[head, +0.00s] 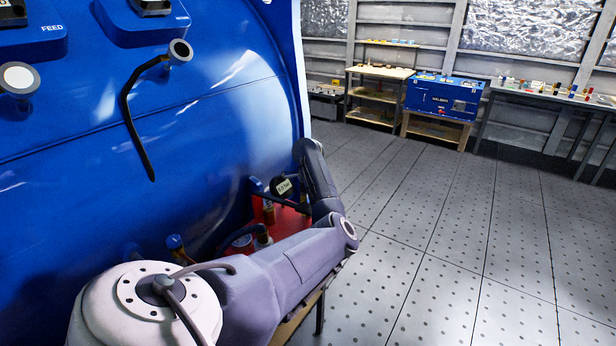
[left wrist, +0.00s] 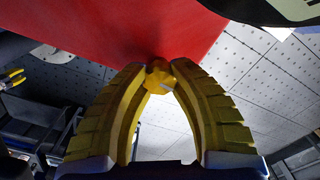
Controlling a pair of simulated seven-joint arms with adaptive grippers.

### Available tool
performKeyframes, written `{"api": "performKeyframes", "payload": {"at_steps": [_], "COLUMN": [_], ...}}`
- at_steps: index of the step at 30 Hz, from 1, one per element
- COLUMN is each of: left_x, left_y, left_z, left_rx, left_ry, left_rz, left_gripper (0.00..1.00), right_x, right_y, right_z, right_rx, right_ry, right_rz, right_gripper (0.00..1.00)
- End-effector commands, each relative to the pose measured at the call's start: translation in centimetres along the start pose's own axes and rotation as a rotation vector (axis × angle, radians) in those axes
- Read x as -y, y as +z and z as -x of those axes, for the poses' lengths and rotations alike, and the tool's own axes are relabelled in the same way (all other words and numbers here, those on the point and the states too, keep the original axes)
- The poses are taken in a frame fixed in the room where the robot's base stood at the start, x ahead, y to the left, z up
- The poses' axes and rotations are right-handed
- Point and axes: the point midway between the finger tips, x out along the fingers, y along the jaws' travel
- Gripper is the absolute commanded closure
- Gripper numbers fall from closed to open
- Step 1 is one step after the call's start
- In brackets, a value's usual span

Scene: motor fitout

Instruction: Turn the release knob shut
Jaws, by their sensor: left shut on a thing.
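The release knob (left wrist: 158,78) is a small yellow, lobed knob in the left wrist view, just below a red surface (left wrist: 130,30). My left gripper (left wrist: 160,70) has its two yellow, ribbed fingers closed around the knob, with the tips touching it on both sides. The fingers bow apart lower down, leaving a gap between them. A red body (head: 290,222) shows in the head view below the big blue housing, partly behind my bent arm. The knob and my left fingertips cannot be made out there. My right gripper is in neither view.
The curved blue housing (head: 215,130) fills the left of the head view. A dark handle (head: 135,115) hangs from a stub on it. Shelves (head: 378,95), a blue box (head: 440,97) and a bench (head: 550,95) stand at the back. The perforated floor at right is clear.

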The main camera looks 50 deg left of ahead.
Motion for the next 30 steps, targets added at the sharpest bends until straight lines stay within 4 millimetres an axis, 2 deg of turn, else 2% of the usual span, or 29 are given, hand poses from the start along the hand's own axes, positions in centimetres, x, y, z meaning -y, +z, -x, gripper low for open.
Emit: {"api": "performKeyframes", "payload": {"at_steps": [30], "left_x": [-0.04], "left_y": [-0.19], "left_z": [0.07], "left_rx": [-0.004], "left_ry": [-0.003], "left_rz": [-0.965], "left_gripper": [1.00], "right_x": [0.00], "right_y": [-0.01], "right_z": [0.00], "right_rx": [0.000], "right_ry": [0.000], "right_rz": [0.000], "right_gripper": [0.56]}}
